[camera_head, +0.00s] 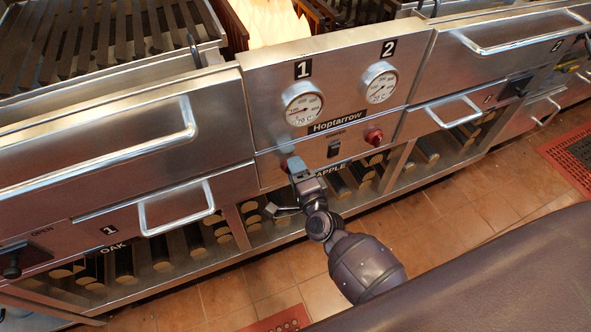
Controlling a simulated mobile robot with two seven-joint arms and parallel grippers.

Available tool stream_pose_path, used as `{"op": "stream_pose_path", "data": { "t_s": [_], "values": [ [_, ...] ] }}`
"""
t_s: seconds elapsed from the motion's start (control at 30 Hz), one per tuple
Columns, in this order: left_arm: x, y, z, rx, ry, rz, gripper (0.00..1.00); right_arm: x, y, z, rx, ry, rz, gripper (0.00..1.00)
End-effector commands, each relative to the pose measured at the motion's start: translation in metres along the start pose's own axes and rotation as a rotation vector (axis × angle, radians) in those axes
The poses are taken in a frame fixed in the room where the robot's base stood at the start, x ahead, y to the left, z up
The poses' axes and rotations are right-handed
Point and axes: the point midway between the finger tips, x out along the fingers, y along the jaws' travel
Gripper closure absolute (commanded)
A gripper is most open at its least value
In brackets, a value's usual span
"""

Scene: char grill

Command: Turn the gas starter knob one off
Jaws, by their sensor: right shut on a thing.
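The grill's steel control panel (262,100) shows gauges one (303,112) and two (380,92) above the Hoptarrow label. Below it, a red knob (284,164) sits at the lower left of the panel, mostly hidden by my right gripper (293,168). My right gripper is shut on this knob, with its arm coming up from the lower right. A second red knob (374,136) is uncovered to the right. A black switch (334,148) lies between the two knobs. The knob's turn angle is hidden. My left gripper is not in view.
Drawers with bar handles (180,208) flank the panel, and a larger handle (150,152) sticks out at the upper left. Flames (268,22) burn behind the panel. Logs lie on the shelf below. The tiled floor (440,220) is open in front, with a red mat (575,152) at right.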

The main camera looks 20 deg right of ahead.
Motion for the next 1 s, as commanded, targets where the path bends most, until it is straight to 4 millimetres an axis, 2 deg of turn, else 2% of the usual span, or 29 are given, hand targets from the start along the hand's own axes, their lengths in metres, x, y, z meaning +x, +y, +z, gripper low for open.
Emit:
{"op": "stream_pose_path", "data": {
  "t_s": [0.67, 0.7, 0.8, 0.83, 1.0],
  "values": [
    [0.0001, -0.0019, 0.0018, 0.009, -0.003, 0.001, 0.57, -0.0002, 0.0004, 0.0001, 0.061, 0.0, 0.001, 0.74],
    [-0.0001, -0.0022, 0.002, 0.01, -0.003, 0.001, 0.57, -0.0002, 0.0004, 0.0001, 0.061, 0.0, 0.001, 0.46],
    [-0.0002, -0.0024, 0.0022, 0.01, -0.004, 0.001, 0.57, -0.0002, 0.0004, 0.0001, 0.06, 0.0, 0.001, 0.3],
    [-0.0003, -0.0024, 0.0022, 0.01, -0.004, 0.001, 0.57, -0.0002, 0.0004, 0.0001, 0.06, 0.0, 0.0, 0.26],
    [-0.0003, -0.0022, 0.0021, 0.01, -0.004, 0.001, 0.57, -0.0001, 0.0004, 0.0001, 0.059, 0.0, 0.0, 0.26]
  ]
}}
